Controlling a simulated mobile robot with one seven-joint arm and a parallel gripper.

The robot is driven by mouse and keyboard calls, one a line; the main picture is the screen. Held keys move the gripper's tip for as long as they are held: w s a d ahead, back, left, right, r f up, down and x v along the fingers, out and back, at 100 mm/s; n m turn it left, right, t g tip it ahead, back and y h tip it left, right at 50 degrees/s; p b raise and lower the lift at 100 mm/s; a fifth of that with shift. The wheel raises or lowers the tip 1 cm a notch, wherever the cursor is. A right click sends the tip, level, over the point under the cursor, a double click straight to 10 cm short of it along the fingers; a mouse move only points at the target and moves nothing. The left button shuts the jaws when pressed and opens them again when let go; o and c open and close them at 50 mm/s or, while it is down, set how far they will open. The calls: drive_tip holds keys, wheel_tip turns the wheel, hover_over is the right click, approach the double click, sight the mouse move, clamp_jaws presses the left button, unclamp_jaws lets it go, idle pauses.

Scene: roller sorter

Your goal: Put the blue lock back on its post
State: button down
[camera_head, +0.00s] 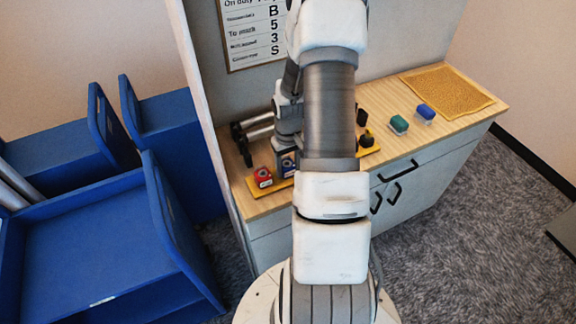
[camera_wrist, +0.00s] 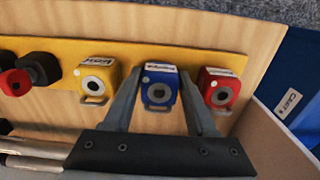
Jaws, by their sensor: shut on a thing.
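The blue lock (camera_wrist: 158,98) is between the two fingers of my gripper (camera_wrist: 160,76) in the wrist view, its round face toward the camera. It is in line with the yellow lock (camera_wrist: 98,85) on its left and the red lock (camera_wrist: 219,90) on its right, in front of the yellow strip (camera_wrist: 205,60). Its post is hidden, and I cannot tell whether the lock is seated. In the head view my gripper (camera_head: 288,162) is low at the strip, beside the red lock (camera_head: 263,177). My arm hides the yellow lock there.
Black and red knobs (camera_wrist: 28,78) are at the strip's left end in the wrist view. Metal rollers (camera_head: 254,129) lie behind my gripper. A green block (camera_head: 399,125), a blue block (camera_head: 425,112) and a gold mat (camera_head: 447,91) are on the right counter. Blue carts (camera_head: 95,245) stand left.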

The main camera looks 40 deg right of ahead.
drive_tip(key=shift+f, duration=0.2)
idle(0.6)
drive_tip(key=shift+c, duration=0.6)
unclamp_jaws()
wheel_tip(320, 180, up, 17)
drive_tip(key=shift+r, duration=0.2)
